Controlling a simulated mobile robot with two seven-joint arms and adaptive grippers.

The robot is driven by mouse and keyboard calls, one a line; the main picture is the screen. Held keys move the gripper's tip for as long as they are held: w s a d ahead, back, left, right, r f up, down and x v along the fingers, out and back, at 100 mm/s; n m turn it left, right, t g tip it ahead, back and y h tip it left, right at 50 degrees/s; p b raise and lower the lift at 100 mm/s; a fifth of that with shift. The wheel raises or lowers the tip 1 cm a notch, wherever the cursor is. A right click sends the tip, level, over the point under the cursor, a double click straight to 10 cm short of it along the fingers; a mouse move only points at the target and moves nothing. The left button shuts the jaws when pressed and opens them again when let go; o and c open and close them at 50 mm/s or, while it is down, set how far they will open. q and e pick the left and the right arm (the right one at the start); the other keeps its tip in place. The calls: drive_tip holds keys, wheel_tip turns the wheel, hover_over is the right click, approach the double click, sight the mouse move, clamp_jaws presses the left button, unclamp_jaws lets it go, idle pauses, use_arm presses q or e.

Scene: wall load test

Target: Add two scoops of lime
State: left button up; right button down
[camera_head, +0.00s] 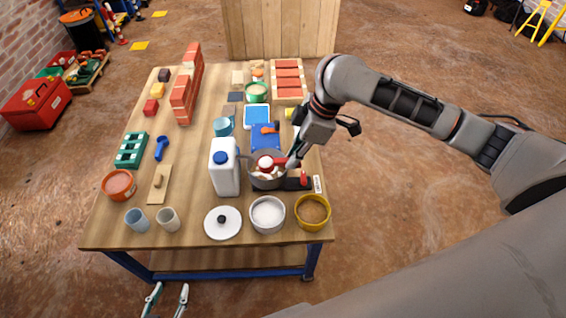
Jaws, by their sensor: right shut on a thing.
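A grey bowl of white powder (267,228), which looks like the lime, stands near the table's front edge. Behind it, a grey pot (268,184) sits on a dark base with a red knob (303,178). My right gripper (293,159) is shut on the red handle of a scoop (279,162). The scoop's round head is over the pot and shows white inside. The pot's contents are partly hidden by the scoop. My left gripper (165,301) is open and empty, below the table's front edge.
A white jug (225,175) stands just left of the pot. A white lid (222,223) and a yellow bowl of brown material (312,198) flank the powder bowl. Two cups (168,220) stand front left. A brick wall (182,100) stands at the back left.

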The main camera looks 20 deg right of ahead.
drive_tip(key=s+d+r+m+t+h, duration=0.2)
drive_tip(key=r+m, duration=0.7)
drive_tip(key=m, duration=0.5)
drive_tip(key=shift+s+d+h, duration=0.8)
drive_tip(key=shift+s+d, duration=0.25)
drive_tip(key=shift+d, duration=0.5)
